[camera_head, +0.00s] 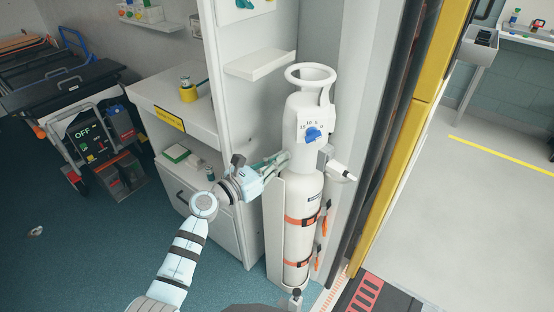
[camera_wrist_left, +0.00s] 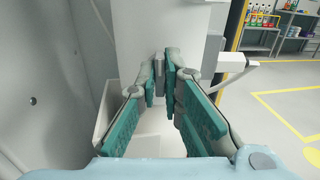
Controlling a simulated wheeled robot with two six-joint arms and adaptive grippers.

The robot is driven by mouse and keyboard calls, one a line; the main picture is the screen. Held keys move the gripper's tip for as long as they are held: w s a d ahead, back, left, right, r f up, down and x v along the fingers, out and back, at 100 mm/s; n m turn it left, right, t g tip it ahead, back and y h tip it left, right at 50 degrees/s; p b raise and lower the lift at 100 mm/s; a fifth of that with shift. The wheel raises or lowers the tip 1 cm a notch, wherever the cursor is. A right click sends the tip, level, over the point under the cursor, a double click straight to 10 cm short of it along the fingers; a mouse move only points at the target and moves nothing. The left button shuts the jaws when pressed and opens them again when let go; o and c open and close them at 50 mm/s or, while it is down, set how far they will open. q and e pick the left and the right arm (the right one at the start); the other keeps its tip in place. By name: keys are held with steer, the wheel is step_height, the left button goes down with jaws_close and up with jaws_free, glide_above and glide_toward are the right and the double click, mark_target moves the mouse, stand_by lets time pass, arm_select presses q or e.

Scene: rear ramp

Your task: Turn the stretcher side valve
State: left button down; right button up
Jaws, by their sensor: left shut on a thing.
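A tall white gas cylinder (camera_head: 303,190) stands upright in a holder, with a collar ring on top and a blue knob (camera_head: 313,134) on its front panel. My left gripper (camera_head: 283,158) reaches in from the left and its fingertips touch the cylinder's left side below the panel. In the left wrist view, its green-padded fingers (camera_wrist_left: 165,78) are closed around a small grey side valve (camera_wrist_left: 158,64). In the head view that valve is mostly hidden by the fingers. A white outlet with a lever (camera_head: 342,172) sticks out on the cylinder's right side. My right gripper is not in view.
Orange straps (camera_head: 302,219) hold the cylinder. A white cabinet (camera_head: 180,115) stands at the left, with a shelf (camera_head: 259,63) beside the cylinder. A stretcher (camera_head: 72,85) is at the far left. A yellow door post (camera_head: 409,100) stands at the right. The blue floor at lower left is mostly clear.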

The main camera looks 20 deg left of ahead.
arm_select(q)
steer(key=shift+r+m, duration=0.2)
steer(key=shift+m, duration=0.1)
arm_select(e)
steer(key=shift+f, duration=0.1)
arm_select(q)
steer(key=c, duration=1.7)
jaws_free()
steer(key=shift+s, duration=0.1)
steer(key=shift+f, duration=0.1)
steer(key=v, duration=1.1)
steer(key=shift+s, duration=0.45)
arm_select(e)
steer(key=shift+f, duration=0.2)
arm_select(q)
steer(key=shift+a, duration=0.1)
